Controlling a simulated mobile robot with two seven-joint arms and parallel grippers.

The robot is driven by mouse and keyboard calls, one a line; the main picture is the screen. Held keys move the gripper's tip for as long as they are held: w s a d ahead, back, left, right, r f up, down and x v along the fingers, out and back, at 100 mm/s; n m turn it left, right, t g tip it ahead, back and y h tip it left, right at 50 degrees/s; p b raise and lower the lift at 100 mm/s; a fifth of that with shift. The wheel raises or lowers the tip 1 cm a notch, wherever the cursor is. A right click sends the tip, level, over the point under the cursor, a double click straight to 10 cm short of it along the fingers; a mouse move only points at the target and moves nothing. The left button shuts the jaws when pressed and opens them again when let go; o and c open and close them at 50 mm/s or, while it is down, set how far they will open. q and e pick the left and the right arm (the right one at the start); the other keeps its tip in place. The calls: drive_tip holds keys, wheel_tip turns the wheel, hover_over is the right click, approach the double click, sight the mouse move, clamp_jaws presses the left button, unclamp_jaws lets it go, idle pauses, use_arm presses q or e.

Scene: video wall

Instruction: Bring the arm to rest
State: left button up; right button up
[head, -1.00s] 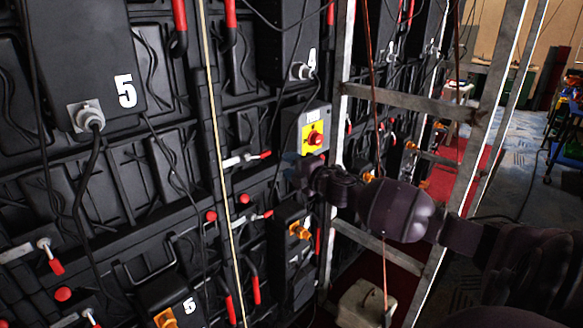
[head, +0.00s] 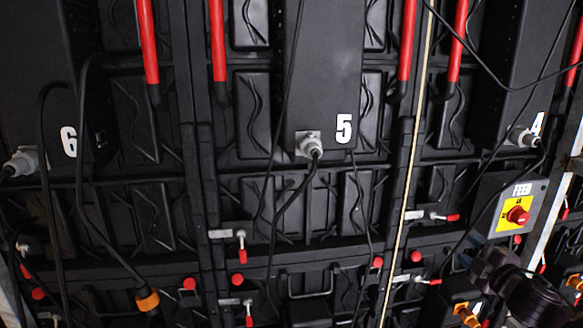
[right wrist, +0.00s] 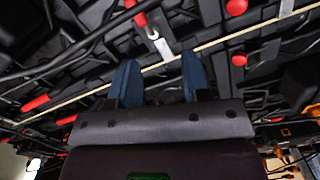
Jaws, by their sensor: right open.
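My right gripper (head: 474,258) is at the lower right of the head view, in front of the panel wall and just below the grey switch box (head: 523,188) with its red knob on a yellow plate. In the right wrist view its two blue fingers (right wrist: 158,84) stand apart with nothing between them, so it is open and empty. The head view does not show whether it touches the wall. My right arm comes in from the lower right corner. My left gripper is in neither current view.
Black boxes numbered 6 (head: 68,141), 5 (head: 343,129) and 4 (head: 537,123) hang on the wall with plugs and loose cables. Red handles (head: 218,40) and small latches stick out. A pale vertical cord (head: 411,170) runs down the wall. A metal frame post (head: 562,150) stands at the right.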

drive_tip(key=s+a+f+m+g, duration=0.2)
drive_tip(key=s+a+f+m, duration=0.2)
drive_tip(key=s+f, duration=0.5)
drive_tip(key=s+a+f+m+g, duration=0.2)
drive_tip(key=s+a+f+m, duration=0.3)
drive_tip(key=s+a+f, duration=0.3)
drive_tip(key=s+a+f+m+g+h, duration=0.1)
drive_tip(key=s+a+f+m, duration=0.4)
drive_tip(key=s+f, duration=0.5)
drive_tip(key=shift+s+a+g, duration=0.35)
drive_tip(key=shift+a+g, duration=0.05)
drive_tip(key=shift+a, duration=0.6)
